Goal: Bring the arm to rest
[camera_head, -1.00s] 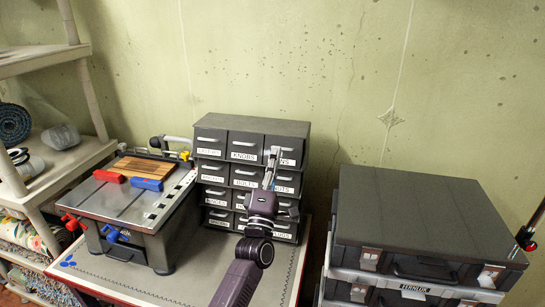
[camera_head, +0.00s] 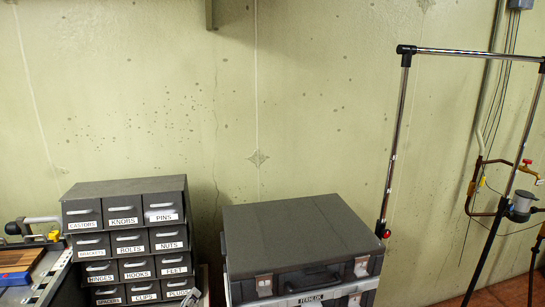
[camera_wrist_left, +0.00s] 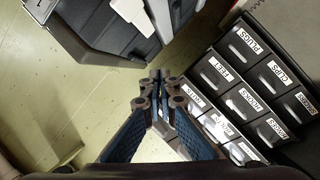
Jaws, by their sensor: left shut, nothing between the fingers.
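My left gripper (camera_wrist_left: 158,78) shows in the left wrist view with its two fingers together and nothing between them. In the head view only a small part of it (camera_head: 204,284) shows at the bottom edge, just right of the drawer cabinet. The grey drawer cabinet (camera_head: 123,188) has labelled drawers, all seemingly shut. In the left wrist view the cabinet (camera_wrist_left: 262,88) lies to the right of the fingers, apart from the fingertips as far as I can tell. My right gripper is not in view.
Stacked dark cases (camera_head: 297,238) stand right of the cabinet; a dark case (camera_wrist_left: 98,30) also shows at the wrist view's upper left. A chrome frame (camera_head: 398,140) stands farther right. A wooden board (camera_head: 20,262) is at far left. The wall above is clear.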

